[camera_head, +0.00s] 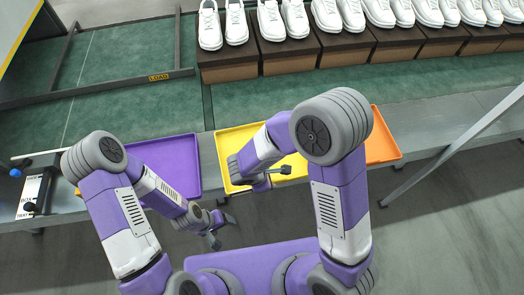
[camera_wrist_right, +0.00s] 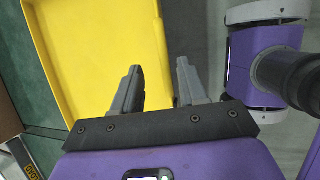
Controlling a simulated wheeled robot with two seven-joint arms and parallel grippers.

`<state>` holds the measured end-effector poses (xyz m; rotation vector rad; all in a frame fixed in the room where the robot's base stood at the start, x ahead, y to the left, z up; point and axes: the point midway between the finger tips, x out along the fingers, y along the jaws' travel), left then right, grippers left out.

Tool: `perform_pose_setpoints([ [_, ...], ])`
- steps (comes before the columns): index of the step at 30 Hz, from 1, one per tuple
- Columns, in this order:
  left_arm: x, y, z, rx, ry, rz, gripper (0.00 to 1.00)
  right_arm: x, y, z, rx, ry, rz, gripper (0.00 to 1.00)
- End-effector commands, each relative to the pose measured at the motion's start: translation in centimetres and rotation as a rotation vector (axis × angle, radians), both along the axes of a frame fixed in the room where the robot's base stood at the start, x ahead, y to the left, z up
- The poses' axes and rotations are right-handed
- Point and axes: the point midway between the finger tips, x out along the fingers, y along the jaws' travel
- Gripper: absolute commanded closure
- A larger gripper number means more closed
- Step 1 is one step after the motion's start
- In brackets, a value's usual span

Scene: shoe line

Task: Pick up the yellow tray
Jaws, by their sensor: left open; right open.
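The yellow tray (camera_head: 232,142) lies flat on the grey table edge, between a purple and an orange tray. My right arm covers much of it in the head view. My right gripper (camera_head: 274,178) is open and empty at the tray's near side. In the right wrist view, the tray (camera_wrist_right: 85,50) fills the upper left, and the open fingers (camera_wrist_right: 158,85) lie on either side of its rim line, one over the inside, one outside. Contact cannot be told. My left gripper (camera_head: 222,229) is open and empty in front of the table, below the purple tray.
The purple tray (camera_head: 168,162) is at left and the orange tray (camera_head: 383,142) at right. White shoes stand on brown boxes (camera_head: 290,54) along the back of the green belt (camera_head: 140,105). A metal frame and a small black-and-white device (camera_head: 35,192) are at left.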

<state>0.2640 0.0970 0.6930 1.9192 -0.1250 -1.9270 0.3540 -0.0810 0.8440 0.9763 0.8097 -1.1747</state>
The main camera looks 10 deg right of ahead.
Motion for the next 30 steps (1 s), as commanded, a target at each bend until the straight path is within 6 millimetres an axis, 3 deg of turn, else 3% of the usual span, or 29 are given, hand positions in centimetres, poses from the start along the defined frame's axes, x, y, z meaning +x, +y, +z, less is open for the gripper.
perform_pose_setpoints([
  [12, -0.1, 0.0, -1.8, 0.0, 0.001, 0.0, 0.24, 1.0, -2.2, -5.1, 0.0, 0.005, -0.002, 0.58],
  [20, -0.1, 0.0, -1.8, 0.0, 0.001, 0.0, 0.24, 1.1, -2.3, -5.3, 0.002, 0.003, -0.002, 0.58],
  [28, -0.1, 0.0, -1.8, 0.0, 0.001, 0.0, 0.24, 1.1, -2.3, -5.3, 0.002, 0.004, -0.002, 0.96],
  [30, -0.1, 0.0, -1.8, 0.0, 0.001, 0.0, 0.24, 1.1, -2.3, -5.3, 0.002, 0.004, -0.002, 1.0],
])
